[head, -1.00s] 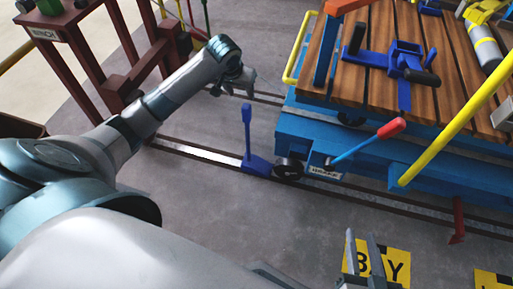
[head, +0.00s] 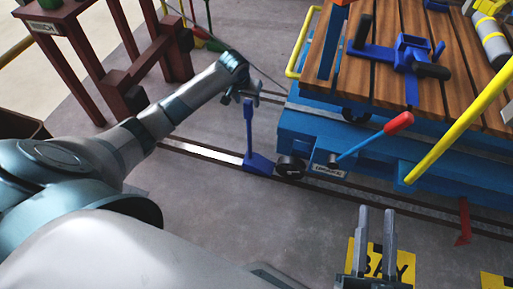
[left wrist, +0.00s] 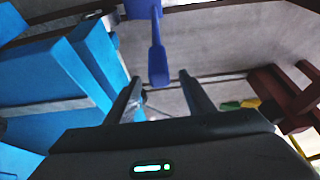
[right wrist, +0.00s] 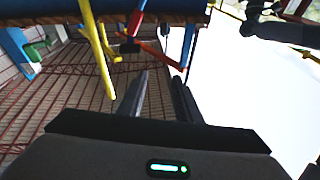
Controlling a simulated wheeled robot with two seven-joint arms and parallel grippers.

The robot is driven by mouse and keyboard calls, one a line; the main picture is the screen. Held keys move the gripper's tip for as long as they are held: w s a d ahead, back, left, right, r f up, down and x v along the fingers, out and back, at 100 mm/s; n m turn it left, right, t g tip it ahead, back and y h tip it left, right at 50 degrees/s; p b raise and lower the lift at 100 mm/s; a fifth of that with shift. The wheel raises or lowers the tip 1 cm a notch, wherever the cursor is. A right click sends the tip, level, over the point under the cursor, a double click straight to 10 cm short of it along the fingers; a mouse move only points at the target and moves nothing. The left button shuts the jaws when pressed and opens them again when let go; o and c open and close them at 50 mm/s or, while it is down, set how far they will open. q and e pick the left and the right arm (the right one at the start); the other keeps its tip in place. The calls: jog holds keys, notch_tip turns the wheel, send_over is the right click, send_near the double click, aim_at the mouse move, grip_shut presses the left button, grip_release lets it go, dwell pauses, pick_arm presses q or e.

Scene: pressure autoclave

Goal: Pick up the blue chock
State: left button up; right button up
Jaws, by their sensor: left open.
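The blue chock (head: 258,163) sits on the floor rail against the cart's small dark wheel, its handle (head: 248,125) standing upright. My left gripper (head: 245,97) is open at the top of that handle. In the left wrist view the chock's handle (left wrist: 157,60) shows ahead of and between the open fingers (left wrist: 158,80), not clasped. Whether a finger touches it cannot be told. My right gripper (head: 377,212) is open and empty above the yellow floor marking. Its parted fingers (right wrist: 160,80) also show in the right wrist view.
The blue cart (head: 300,122) with a wooden deck stands right of the chock. A red-tipped lever (head: 372,139) and a yellow rail (head: 450,128) stick out from it. A dark red winch stand (head: 95,65) is at the upper left.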

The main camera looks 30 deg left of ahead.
pick_arm(q)
jog(key=shift+x, duration=0.9)
pick_arm(e)
jog(key=shift+s+r+t, duration=0.25)
jog(key=shift+s+r, duration=0.05)
jog(key=shift+r, duration=0.25)
jog(key=shift+s+r+t, duration=0.25)
jog(key=shift+s+r, duration=0.05)
jog(key=shift+r, duration=0.2)
pick_arm(q)
jog(key=shift+w+f+b, duration=0.1)
jog(key=shift+b, duration=0.2)
pick_arm(e)
jog(key=shift+y, duration=0.3)
pick_arm(q)
jog(key=shift+f, duration=0.2)
jog(key=shift+w+f+b, duration=0.25)
jog(key=shift+f+b, duration=0.15)
jog(key=shift+f, duration=0.2)
jog(key=b+x, duration=0.1)
jog(key=x, duration=0.2)
jog(key=shift+f, duration=0.1)
pick_arm(e)
notch_tip(320, 180, up, 6)
jog(key=d+t, duration=0.2)
jog(key=t, duration=0.2)
jog(key=shift+s+f, duration=0.2)
jog(key=shift+s, duration=0.25)
jog(key=shift+d, duration=0.1)
